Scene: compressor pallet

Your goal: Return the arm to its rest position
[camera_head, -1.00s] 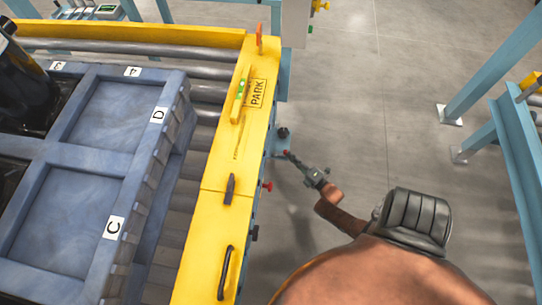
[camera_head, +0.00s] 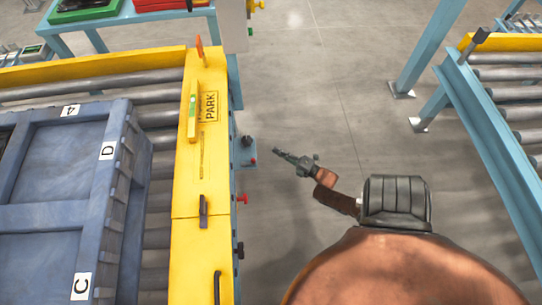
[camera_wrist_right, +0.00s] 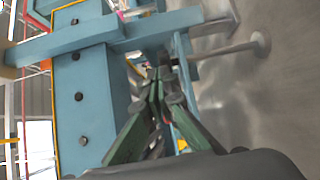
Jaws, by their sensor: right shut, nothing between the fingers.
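My right arm (camera_head: 400,270) reaches in from the bottom right of the head view. Its gripper (camera_head: 280,153) is over the open floor, just right of the yellow conveyor side rail, and points left toward the conveyor's side. In the right wrist view the gripper (camera_wrist_right: 158,78) shows its fingers together, with nothing between them. A blue steel frame fills the left of that view, apart from the fingers as far as I can tell. My left gripper is not in view.
The yellow rail marked PARK (camera_head: 207,150) carries a green level and black handles. A blue pallet (camera_head: 40,215) with lettered compartments lies on the rollers. A second roller conveyor (camera_head: 490,130) stands at right. Grey floor (camera_head: 310,90) lies free between them.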

